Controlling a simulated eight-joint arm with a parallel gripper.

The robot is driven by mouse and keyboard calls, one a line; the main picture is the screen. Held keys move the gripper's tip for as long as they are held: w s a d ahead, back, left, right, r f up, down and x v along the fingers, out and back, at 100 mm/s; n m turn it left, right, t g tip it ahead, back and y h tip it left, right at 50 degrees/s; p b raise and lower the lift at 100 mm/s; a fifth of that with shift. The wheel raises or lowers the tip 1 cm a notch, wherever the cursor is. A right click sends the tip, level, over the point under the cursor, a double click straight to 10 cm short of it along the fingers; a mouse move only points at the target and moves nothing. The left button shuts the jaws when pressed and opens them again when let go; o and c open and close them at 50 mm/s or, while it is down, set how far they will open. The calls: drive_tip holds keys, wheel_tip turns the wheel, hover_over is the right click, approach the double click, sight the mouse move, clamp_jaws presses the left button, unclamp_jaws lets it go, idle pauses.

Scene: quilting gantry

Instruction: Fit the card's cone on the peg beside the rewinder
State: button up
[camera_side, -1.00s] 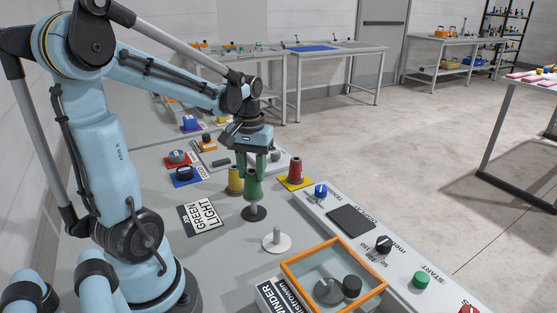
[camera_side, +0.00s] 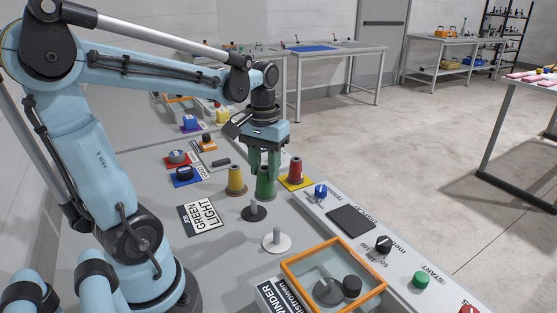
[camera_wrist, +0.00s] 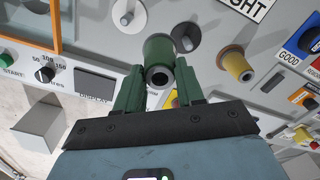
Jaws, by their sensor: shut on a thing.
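A green cone (camera_side: 265,183) is held upright between the green fingers of my gripper (camera_side: 266,165), which is shut on its upper part. The cone's open top (camera_wrist: 160,77) shows in the wrist view. Whether its base touches the table is unclear. The card (camera_side: 200,217) reads GREEN LIGHT and lies left of the cone. A dark peg (camera_side: 254,209) stands empty in front of the cone, apart from it. A white peg (camera_side: 277,240) stands empty nearer the rewinder (camera_side: 335,278), which has an orange-framed clear cover.
A yellow cone (camera_side: 236,180) stands close left of the held cone, and a red cone (camera_side: 295,171) stands to its right on a yellow patch. A control panel (camera_side: 385,243) with knobs and buttons runs along the right. Table between card and pegs is clear.

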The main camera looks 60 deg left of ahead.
drive_tip(key=d+r+m, duration=0.2)
drive_tip(key=d+m, duration=0.1)
drive_tip(key=d, duration=0.3)
drive_tip(key=shift+s+d+r, duration=0.3)
drive_tip(key=shift+s+r, duration=0.05)
drive_tip(key=shift+s, duration=0.05)
hover_over(277, 228)
drive_tip(key=shift+f, duration=2.9)
drive_tip(key=shift+f, duration=2.8)
drive_tip(key=o, duration=1.2)
drive_tip(key=shift+o, duration=0.2)
drive_tip(key=shift+r, duration=0.15)
wheel_tip(277, 228, up, 12)
